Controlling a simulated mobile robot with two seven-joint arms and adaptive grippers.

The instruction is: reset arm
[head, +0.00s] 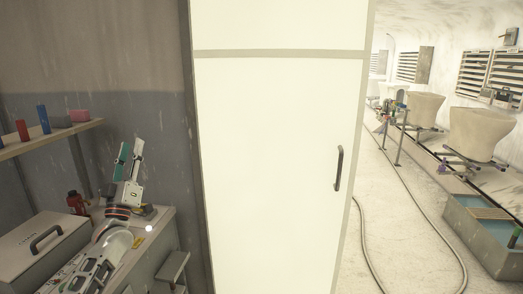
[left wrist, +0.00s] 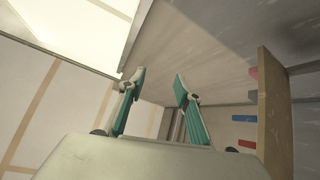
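My left gripper (head: 128,160) is raised at the lower left of the head view, above the workbench, with its fingers pointing up. In the left wrist view its two green-padded fingers (left wrist: 160,88) stand apart, with nothing between them. It touches no object that I can see. My right gripper is not in either view.
A bench (head: 178,222) with a grey box (head: 22,262) and a red bottle (head: 76,202) lies around my left arm. A shelf (head: 52,137) holds small coloured items. A tall white door (head: 275,170) fills the middle. An aisle with a hose (head: 372,236) and a water trough (head: 492,240) lies right.

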